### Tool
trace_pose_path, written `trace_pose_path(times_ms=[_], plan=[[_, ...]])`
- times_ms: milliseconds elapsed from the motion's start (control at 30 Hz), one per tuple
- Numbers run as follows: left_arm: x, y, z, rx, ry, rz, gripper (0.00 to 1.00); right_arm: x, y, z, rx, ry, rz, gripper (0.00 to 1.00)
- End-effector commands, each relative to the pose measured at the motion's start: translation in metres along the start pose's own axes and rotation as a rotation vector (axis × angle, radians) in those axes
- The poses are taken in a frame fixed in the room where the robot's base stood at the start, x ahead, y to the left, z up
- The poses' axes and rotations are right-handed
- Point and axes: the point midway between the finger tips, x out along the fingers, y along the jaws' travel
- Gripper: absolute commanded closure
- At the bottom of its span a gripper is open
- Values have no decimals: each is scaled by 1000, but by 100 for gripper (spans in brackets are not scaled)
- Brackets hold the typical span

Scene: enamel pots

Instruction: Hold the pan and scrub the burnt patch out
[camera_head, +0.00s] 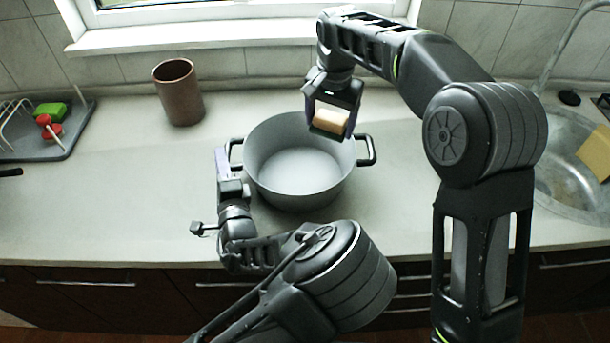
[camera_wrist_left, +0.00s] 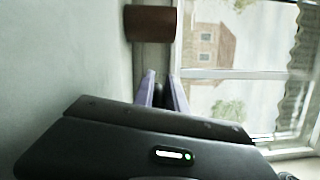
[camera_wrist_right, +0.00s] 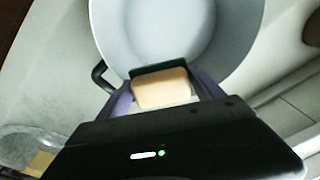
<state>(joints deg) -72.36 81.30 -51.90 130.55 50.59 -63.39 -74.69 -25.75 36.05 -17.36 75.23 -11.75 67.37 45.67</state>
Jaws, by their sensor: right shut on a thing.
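The pan (camera_head: 300,190) is a deep grey pot with two dark side handles, upright on the counter. It also shows in the right wrist view (camera_wrist_right: 175,35). Its inside looks pale grey, and no dark patch can be made out. My right gripper (camera_head: 332,112) is shut on a sponge (camera_head: 331,119), tan with a dark green side, above the pan's right part. The sponge also shows in the right wrist view (camera_wrist_right: 161,88). My left gripper (camera_head: 222,163) is beside the pan's left handle (camera_head: 234,153). Its fingers (camera_wrist_left: 163,88) are close together with something dark between them; their grip is unclear.
A brown cup (camera_head: 179,93) stands at the back, left of the pan. A grey drying rack (camera_head: 75,130) with green and red items is at the far left. A sink (camera_head: 560,165) with a yellow cloth (camera_head: 597,152) is at the right. The counter left of the pan is clear.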

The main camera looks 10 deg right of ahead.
Motion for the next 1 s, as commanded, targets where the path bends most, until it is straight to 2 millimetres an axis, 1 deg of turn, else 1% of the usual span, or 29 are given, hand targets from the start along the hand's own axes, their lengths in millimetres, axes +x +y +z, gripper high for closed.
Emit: trace_pose_path(times_ms=[33,300,533,667,767,867,1000], plan=[[-1,3,0,2,1,7,80,0,0,0,0,0,0,67],[0,1,0,1,0,3,58,0,0,0,0,0,0,67],[0,0,0,1,0,1,58,0,0,0,0,0,0,67],[-5,0,0,0,0,1,58,0,0,0,0,0,0,67],[-14,1,-1,0,1,2,58,0,0,0,0,0,0,67],[-29,0,0,1,2,1,58,0,0,0,0,0,0,67],[-58,0,-1,0,3,2,58,0,0,0,0,0,0,67]])
